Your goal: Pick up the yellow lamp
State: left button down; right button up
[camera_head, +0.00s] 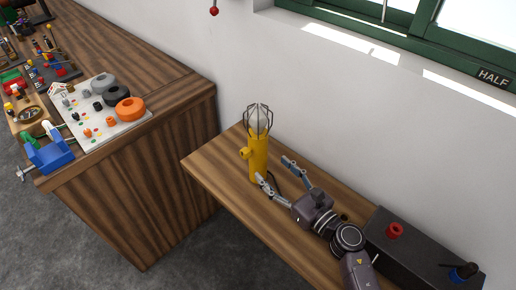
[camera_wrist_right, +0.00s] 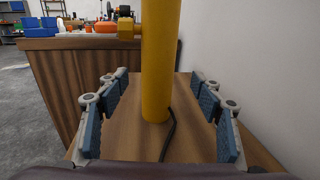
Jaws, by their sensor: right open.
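The yellow lamp (camera_head: 258,157) stands upright on the narrow wooden table, with a caged bulb (camera_head: 258,119) on top. My right gripper (camera_head: 273,170) is open just to the right of the lamp in the head view. In the right wrist view, the lamp's yellow body (camera_wrist_right: 159,65) rises between the open fingers, somewhat ahead of them, and clear space shows on both sides. A dark cord (camera_wrist_right: 169,135) runs from its base along the tabletop. The bulb is out of the wrist view. My left gripper is not in view.
The narrow wooden table (camera_head: 225,178) adjoins the wall. A black box with a red button (camera_head: 395,229) lies at its right end. A larger wooden workbench (camera_head: 130,190) at left carries a white board (camera_head: 135,120), a blue vise (camera_head: 48,155) and several tools.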

aim_at(257, 108)
jog(key=shift+w+a+r, duration=0.1)
jog(key=shift+w+a, duration=0.2)
jog(key=shift+w, duration=0.05)
jog(key=x, duration=0.7)
jog(key=shift+s+a, duration=0.1)
jog(key=shift+s, duration=0.1)
jog(key=shift+c, duration=0.4)
jog(key=c, duration=1.5)
grip_shut()
notch_tip(257, 108, up, 19)
jog(key=p, duration=0.7)
jog(key=shift+f+p, duration=0.2)
jog(key=shift+p, duration=0.2)
jog(key=shift+r, duration=0.7)
